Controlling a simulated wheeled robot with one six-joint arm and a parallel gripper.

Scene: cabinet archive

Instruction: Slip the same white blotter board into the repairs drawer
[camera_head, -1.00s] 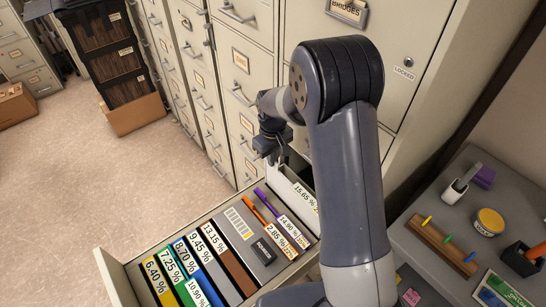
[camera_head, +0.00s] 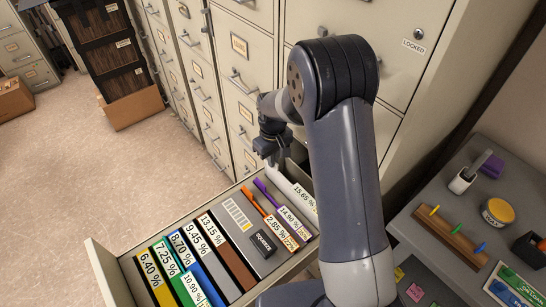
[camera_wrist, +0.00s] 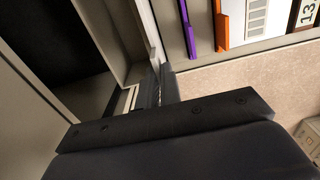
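A white board (camera_head: 293,190) labelled 15.65 % stands at the right end of the open drawer (camera_head: 104,270), against the cabinet side. My gripper (camera_head: 272,160) hangs over that end, with its fingers down close to the board's far top end. I cannot tell whether they touch it. In the wrist view my gripper (camera_wrist: 160,90) shows as dark fingers close together, with a pale strip just left of them; whether anything is between them is unclear. No "repairs" label is readable on any drawer.
The open drawer holds several coloured boards, a purple strip (camera_head: 268,192) and orange strip (camera_head: 252,201), and a black box (camera_head: 263,244). A grey side table (camera_head: 430,260) with small items stands at right. Carpet is clear at left (camera_head: 70,180).

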